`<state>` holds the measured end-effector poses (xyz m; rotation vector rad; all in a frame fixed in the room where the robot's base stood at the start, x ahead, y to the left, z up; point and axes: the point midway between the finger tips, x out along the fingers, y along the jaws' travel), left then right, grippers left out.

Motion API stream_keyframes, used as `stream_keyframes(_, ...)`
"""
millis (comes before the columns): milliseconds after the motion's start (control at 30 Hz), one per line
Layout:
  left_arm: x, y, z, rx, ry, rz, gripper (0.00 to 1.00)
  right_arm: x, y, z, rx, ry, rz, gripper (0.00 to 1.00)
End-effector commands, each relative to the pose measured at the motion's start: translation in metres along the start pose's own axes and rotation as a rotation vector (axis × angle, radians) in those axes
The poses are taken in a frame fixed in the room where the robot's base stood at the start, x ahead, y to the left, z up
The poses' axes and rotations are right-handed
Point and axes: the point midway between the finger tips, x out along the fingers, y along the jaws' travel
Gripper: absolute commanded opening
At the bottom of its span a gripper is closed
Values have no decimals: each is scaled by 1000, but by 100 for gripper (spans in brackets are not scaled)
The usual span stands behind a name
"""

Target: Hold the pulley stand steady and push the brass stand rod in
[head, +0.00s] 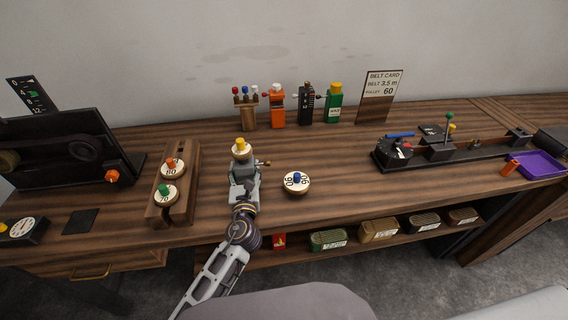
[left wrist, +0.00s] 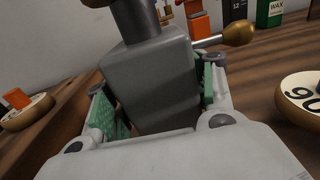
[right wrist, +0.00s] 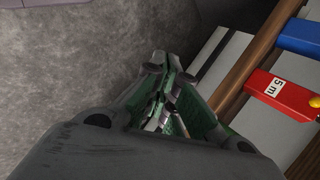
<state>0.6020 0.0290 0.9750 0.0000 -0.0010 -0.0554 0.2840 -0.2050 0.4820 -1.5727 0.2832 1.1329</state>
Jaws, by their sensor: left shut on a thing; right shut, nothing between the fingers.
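The pulley stand (head: 242,171) is a grey block with a dark post, carrying a pale pulley with a yellow knob (head: 240,143). My left gripper (head: 243,183) is shut on the grey block; in the left wrist view the green-padded fingers lie on both sides of the block (left wrist: 152,80). The brass stand rod (head: 263,162) sticks out of the stand's right side; its round brass knob (left wrist: 238,34) stands clear of the block by a length of thin shaft. My right gripper (right wrist: 163,88) is shut and empty, below the bench edge, and outside the head view.
A pulley (head: 296,183) with a blue knob lies right of the stand. A wooden rack (head: 187,193) with two pulleys is on the left. Several bottles and figures line the back. A black device (head: 440,151) and purple tray (head: 541,164) are at the right.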

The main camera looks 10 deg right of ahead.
Motion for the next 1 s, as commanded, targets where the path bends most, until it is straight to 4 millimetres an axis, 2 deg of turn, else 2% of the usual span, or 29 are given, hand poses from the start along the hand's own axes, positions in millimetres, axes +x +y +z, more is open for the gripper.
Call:
stream_keyframes(33, -1, 0, -5, 1, 8, -1, 10, -2, -9, 1, 31, -6, -20, 0)
stream_keyframes(567, -1, 0, -5, 1, 9, -1, 10, -32, -106, 14, 397, -113, -230, 0)
stream_keyframes(1000, -1, 0, -6, 1, 9, -1, 10, -71, -184, 31, 697, -265, -379, 0)
